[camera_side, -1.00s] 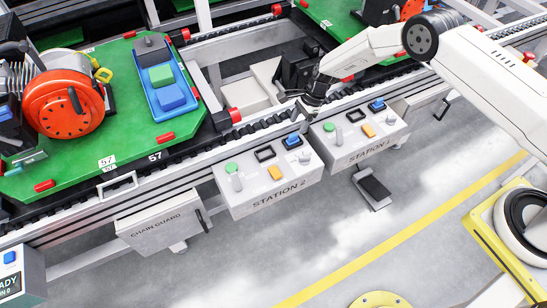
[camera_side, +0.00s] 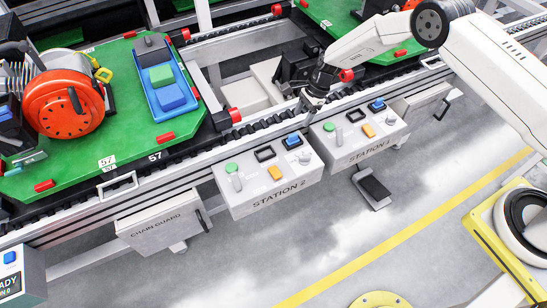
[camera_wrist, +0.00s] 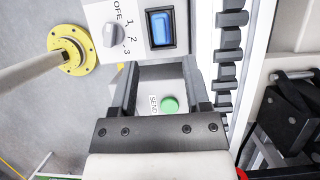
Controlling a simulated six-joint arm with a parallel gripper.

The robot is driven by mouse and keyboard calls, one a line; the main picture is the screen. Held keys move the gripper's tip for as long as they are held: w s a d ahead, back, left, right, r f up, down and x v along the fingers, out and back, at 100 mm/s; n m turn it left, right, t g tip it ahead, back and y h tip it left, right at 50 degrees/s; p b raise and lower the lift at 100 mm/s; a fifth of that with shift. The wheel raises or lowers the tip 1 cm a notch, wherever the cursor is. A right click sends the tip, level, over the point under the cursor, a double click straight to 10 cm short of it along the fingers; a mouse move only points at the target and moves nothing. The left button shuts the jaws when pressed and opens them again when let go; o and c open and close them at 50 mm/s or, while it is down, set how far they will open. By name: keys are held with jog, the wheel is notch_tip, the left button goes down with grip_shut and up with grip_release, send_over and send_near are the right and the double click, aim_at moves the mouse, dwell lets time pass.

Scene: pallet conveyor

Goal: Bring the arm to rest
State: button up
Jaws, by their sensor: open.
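My gripper (camera_side: 311,104) hangs at the end of my arm near the conveyor's front rail, behind the gap between the Station 2 box (camera_side: 260,196) and the Station 1 box (camera_side: 362,152). In the wrist view my gripper (camera_wrist: 159,68) has its two fingers apart with nothing held. A green button (camera_wrist: 170,104), beside a label that seems to read SEND, shows between the fingers. Whether the fingers touch anything is hard to tell. The exact height of the fingertips above the boxes cannot be read.
A blue rocker switch (camera_wrist: 162,28) and a selector knob (camera_wrist: 113,34) lie past the fingers. The black conveyor chain (camera_wrist: 229,50) runs close by on the right. A green pallet (camera_side: 120,150) carries an orange reel (camera_side: 62,104). The floor in front is mostly open.

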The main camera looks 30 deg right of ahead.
jog(key=s+d+r+n+t+h, duration=0.1)
jog(key=s+d+r+n, duration=0.3)
jog(key=r, duration=0.4)
jog(key=s+d+r+n+h, duration=0.1)
jog(key=s+r+n+h, duration=0.1)
jog(key=s+r+n, duration=0.45)
jog(key=s+d+r+n, duration=0.2)
jog(key=s+r+n, duration=0.1)
jog(key=s, duration=0.5)
jog(key=s+d+r+n+t+h, duration=0.1)
jog(key=s+r+n, duration=0.3)
jog(key=s, duration=0.5)
jog(key=shift+d+r+t, duration=0.3)
jog(key=shift+d+r, duration=0.2)
jog(key=shift+r, duration=0.2)
jog(key=shift+w+n, duration=0.1)
jog(key=shift+n, duration=0.15)
jog(key=shift+c, duration=0.3)
